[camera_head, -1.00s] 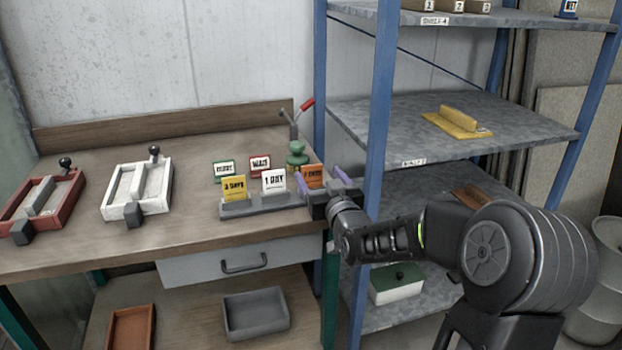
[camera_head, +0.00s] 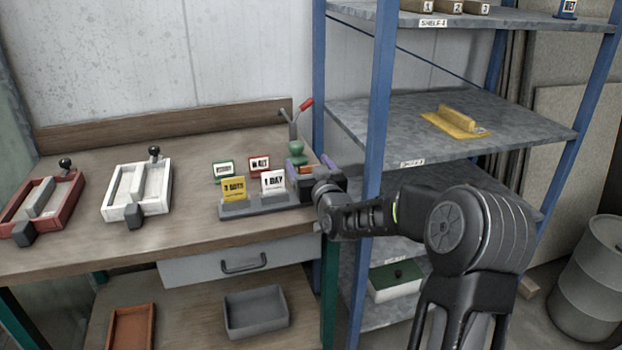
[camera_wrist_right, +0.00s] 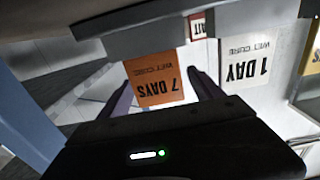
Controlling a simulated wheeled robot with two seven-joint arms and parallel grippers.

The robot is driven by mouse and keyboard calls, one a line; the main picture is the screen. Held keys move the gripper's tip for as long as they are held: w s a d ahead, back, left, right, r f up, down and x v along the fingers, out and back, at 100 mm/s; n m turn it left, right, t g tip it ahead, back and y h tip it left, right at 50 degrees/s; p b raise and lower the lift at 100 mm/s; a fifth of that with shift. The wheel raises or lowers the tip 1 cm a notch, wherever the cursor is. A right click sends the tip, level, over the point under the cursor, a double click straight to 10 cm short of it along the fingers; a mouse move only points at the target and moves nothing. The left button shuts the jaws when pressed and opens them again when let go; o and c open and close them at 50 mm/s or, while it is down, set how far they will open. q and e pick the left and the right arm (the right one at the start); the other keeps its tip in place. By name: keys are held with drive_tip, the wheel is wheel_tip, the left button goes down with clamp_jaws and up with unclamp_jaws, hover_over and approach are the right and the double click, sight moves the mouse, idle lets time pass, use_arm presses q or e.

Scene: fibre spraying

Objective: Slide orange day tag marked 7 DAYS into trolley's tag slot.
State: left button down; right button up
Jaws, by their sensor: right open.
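The orange 7 DAYS tag (camera_wrist_right: 158,78) shows upside down in the right wrist view, between the two purple fingers of my right gripper (camera_wrist_right: 165,92). In the head view only a small orange part of the tag (camera_head: 306,169) shows, at the right end of the grey tag holder (camera_head: 240,208). My right gripper (camera_head: 309,166) is open there, with a finger on either side of the tag; whether they touch it I cannot tell. The trolley and its tag slot are not in view. My left gripper is not in view.
A yellow tag (camera_head: 233,188) and a white 1 DAY tag (camera_head: 273,182) stand beside it in the holder. Green and red signs (camera_head: 259,164) and a red-handled lever tool (camera_head: 296,140) stand behind. A blue shelf post (camera_head: 376,120) is close to my right arm.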

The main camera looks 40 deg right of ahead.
drive_tip(key=shift+w+d, duration=0.1)
drive_tip(key=shift+w, duration=0.15)
idle(0.4)
drive_tip(key=c, duration=1.4)
wheel_tip(320, 180, up, 10)
drive_tip(key=shift+r, duration=0.1)
idle(0.5)
